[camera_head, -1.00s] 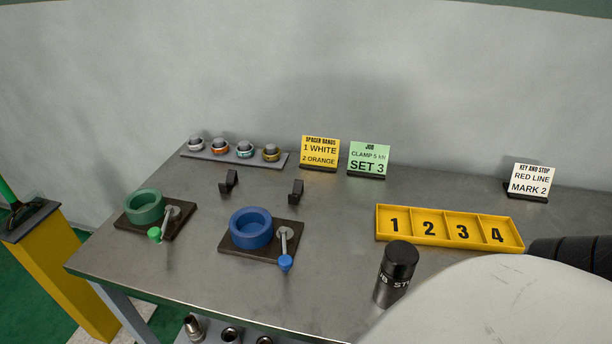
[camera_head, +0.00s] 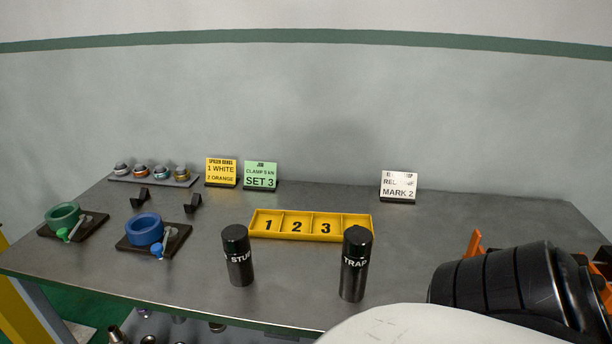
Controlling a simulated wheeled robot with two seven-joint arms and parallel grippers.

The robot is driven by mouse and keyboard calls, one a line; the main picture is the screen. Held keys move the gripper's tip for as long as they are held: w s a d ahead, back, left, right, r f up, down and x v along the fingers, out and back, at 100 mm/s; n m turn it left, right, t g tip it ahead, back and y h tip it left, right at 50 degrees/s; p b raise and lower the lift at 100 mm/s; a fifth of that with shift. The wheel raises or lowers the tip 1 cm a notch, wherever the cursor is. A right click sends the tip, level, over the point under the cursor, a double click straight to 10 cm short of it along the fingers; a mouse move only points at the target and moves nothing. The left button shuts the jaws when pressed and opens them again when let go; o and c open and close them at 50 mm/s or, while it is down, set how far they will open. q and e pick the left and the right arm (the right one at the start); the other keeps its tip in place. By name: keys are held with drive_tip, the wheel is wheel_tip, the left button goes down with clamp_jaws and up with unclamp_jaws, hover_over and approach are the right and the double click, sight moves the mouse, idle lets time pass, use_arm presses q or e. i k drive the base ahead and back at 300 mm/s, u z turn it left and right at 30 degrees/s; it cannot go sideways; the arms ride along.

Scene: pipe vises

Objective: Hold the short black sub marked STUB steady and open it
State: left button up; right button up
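The short black sub marked STUB (camera_head: 240,262) stands upright on the grey bench, near its front edge and in front of the yellow numbered tray. It has a wider black cap and a white label. The blue round vise (camera_head: 145,229) with a blue-knobbed lever sits on a dark plate to the left of the sub. The green round vise (camera_head: 62,216) with a green-knobbed lever sits farther left. Neither vise shows a sub in it.
A similar black sub marked TRAP (camera_head: 354,274) stands right of STUB. The yellow tray (camera_head: 262,232) lies behind both. A green card reading SET 3 (camera_head: 260,175), other cards and a rack of banded pieces (camera_head: 152,175) line the back. An orange part (camera_head: 474,244) is partly hidden at right.

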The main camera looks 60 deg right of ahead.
sight(240, 265)
drive_tip(key=k, duration=0.35)
drive_tip(key=z, duration=1.1)
